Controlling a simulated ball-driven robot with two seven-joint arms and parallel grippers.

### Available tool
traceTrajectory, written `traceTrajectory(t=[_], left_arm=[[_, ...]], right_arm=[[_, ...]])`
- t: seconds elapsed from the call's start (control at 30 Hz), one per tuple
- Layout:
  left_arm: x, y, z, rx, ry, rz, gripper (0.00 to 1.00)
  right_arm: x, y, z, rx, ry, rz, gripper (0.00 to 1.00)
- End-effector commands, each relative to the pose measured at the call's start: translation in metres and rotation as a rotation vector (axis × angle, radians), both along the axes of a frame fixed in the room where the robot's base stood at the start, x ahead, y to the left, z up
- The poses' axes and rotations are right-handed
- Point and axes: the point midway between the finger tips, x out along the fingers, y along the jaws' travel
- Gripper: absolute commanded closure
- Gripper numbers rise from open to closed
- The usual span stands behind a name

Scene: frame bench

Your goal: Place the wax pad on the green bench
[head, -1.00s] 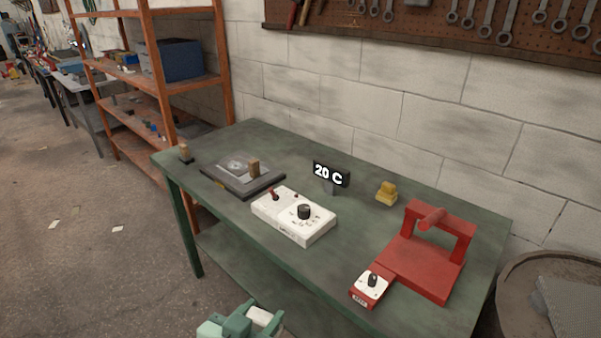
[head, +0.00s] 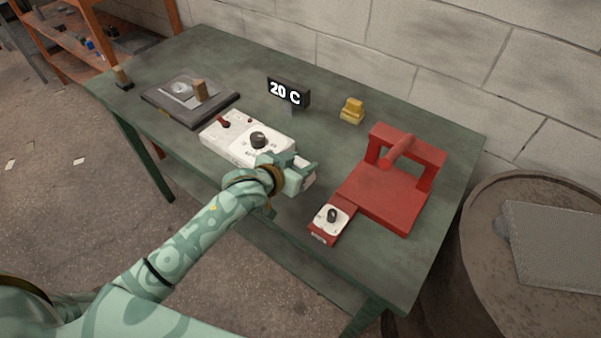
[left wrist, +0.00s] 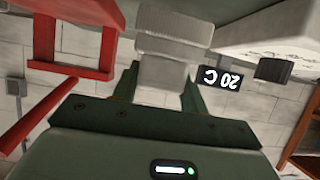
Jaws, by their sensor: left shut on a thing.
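My left gripper (head: 298,174) is shut on a pale, whitish block with a ribbed end, which I take to be the wax pad (left wrist: 172,38). The block sits between the two fingers in the left wrist view. In the head view the gripper is over the green bench (head: 340,146), in front of the white control box's right end and left of the red press. Most of the pad is hidden there. I cannot tell whether the pad touches the bench top. My right gripper is not in view.
The white control box (head: 222,142) with a black knob, the dark hot plate (head: 155,102), the 20 C display (head: 288,92), a yellow block (head: 351,111) and the red press (head: 385,195) stand on the bench. Bare bench top shows between display and press. A drum (head: 480,270) stands right.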

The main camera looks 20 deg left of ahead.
Motion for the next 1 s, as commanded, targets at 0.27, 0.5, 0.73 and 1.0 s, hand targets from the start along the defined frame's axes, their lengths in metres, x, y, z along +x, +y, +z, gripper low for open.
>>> traceTrajectory(t=[0.27,0.5,0.73,1.0], left_arm=[[0.008,0.001,-0.031,0.0,0.003,0.0,0.8],[0.008,0.001,-0.039,0.001,-0.001,0.0,0.8],[0.008,0.001,-0.043,0.001,0.001,0.0,0.51],[0.008,0.001,-0.042,0.001,0.0,0.0,0.35]], right_arm=[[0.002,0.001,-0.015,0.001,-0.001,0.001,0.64],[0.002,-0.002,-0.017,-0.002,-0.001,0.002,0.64],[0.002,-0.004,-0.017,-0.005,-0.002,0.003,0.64],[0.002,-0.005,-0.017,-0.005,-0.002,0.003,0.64]])
